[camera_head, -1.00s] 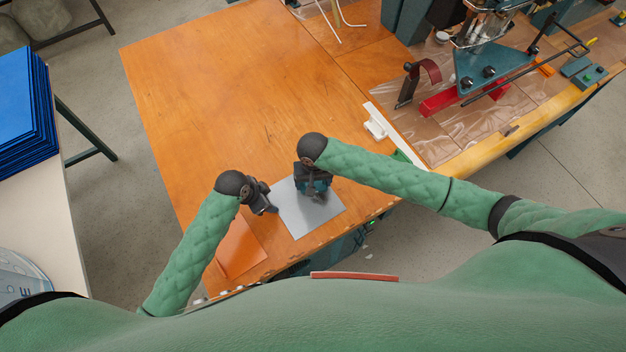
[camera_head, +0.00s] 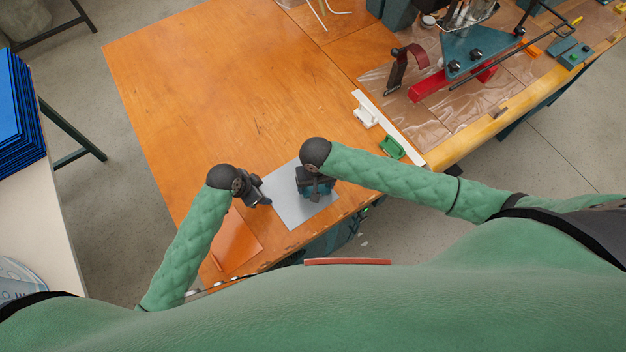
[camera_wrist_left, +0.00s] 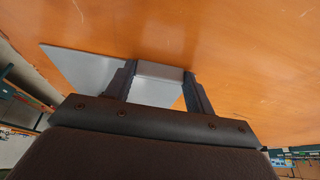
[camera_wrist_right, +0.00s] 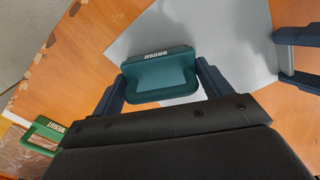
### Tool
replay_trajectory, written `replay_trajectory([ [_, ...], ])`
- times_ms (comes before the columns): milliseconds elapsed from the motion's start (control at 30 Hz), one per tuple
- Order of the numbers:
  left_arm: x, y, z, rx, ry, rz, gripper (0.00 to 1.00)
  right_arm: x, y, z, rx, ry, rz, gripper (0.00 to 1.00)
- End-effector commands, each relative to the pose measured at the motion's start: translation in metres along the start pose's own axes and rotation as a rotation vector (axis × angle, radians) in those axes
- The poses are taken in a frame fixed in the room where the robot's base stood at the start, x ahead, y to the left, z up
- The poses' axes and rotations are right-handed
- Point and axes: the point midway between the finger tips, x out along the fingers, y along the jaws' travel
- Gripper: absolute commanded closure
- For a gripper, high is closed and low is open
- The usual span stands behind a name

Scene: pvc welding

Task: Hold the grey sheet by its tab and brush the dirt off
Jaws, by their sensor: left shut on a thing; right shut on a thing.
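The grey sheet (camera_head: 291,214) lies flat on the wooden table near its front edge; it also shows in the left wrist view (camera_wrist_left: 80,68) and the right wrist view (camera_wrist_right: 226,40). My left gripper (camera_head: 262,199) is at the sheet's left side, its fingers shut on the tab (camera_wrist_left: 158,72). My right gripper (camera_head: 317,190) is over the sheet's right part, shut on a dark green brush (camera_wrist_right: 160,75) with white lettering. The brush's underside is hidden, so I cannot tell if it touches the sheet. I make out no dirt on the visible sheet.
An orange sheet (camera_head: 236,243) lies left of the grey one. A green block (camera_head: 392,147) and a white fixture (camera_head: 366,116) are at the right. A machine with a red bar (camera_head: 430,86) stands at back right. The wooden table's (camera_head: 200,90) back left is clear.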

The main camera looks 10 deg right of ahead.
Motion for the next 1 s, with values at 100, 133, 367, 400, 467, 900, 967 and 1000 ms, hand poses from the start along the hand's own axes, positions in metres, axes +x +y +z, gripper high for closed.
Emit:
replay_trajectory([
  [100,0.001,0.000,0.001,0.000,-0.001,0.000,0.73,0.002,0.004,0.009,0.000,-0.002,0.001,0.41],
  [133,0.001,0.000,0.001,0.000,-0.001,0.000,0.73,0.002,0.005,0.011,0.000,-0.002,0.001,0.41],
  [367,0.001,0.000,0.001,0.000,-0.001,0.001,0.73,0.002,0.009,0.020,0.001,-0.002,0.000,0.41],
  [400,0.001,0.000,0.001,0.000,-0.001,0.001,0.73,0.001,0.009,0.020,0.001,-0.002,0.000,0.41],
  [467,0.001,0.000,0.001,0.000,-0.001,0.000,0.73,0.000,0.009,0.019,0.002,-0.001,0.001,0.41],
  [900,0.001,0.000,0.001,0.000,-0.001,0.000,0.73,0.000,-0.002,-0.004,0.001,0.000,0.000,0.41],
  [967,0.001,0.000,0.001,0.000,-0.001,0.000,0.73,0.000,-0.004,-0.008,0.001,0.000,-0.001,0.41],
  [1000,0.001,0.000,0.001,0.000,-0.001,0.000,0.73,0.000,-0.005,-0.011,0.002,0.000,-0.001,0.41],
])
